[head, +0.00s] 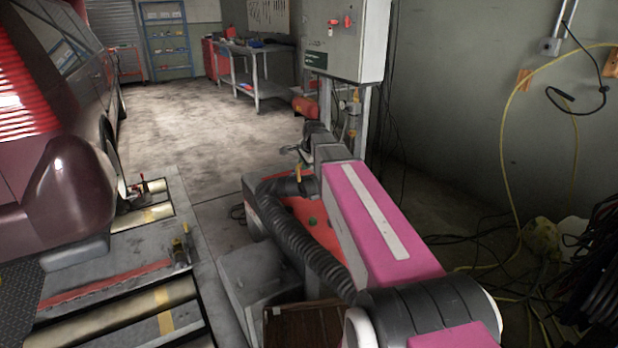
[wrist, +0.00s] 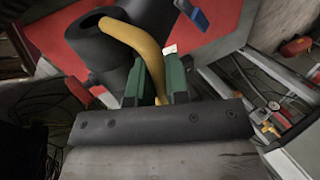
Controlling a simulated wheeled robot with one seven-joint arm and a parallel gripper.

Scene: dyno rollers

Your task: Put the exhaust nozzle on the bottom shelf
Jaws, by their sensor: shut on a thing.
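The exhaust nozzle (wrist: 112,38) is a black tube end with a curved yellow handle. In the wrist view my gripper's green fingers (wrist: 163,72) are shut on the yellow handle. In the head view the nozzle (head: 287,187) shows at the end of a ribbed black hose, over a red-topped unit (head: 318,232); I cannot tell whether it touches that top. My pink and grey arm hides most of my gripper there. A bottom shelf is not clearly identifiable; my arm and the hose cover part of the unit.
A grey box (head: 248,278) stands at the unit's near left side. A dark car (head: 60,190) sits on rollers (head: 125,312) at left. A grey electrical cabinet (head: 342,40) stands behind my arm. A workbench (head: 262,62) and blue rack (head: 167,45) are far back. Open floor lies between.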

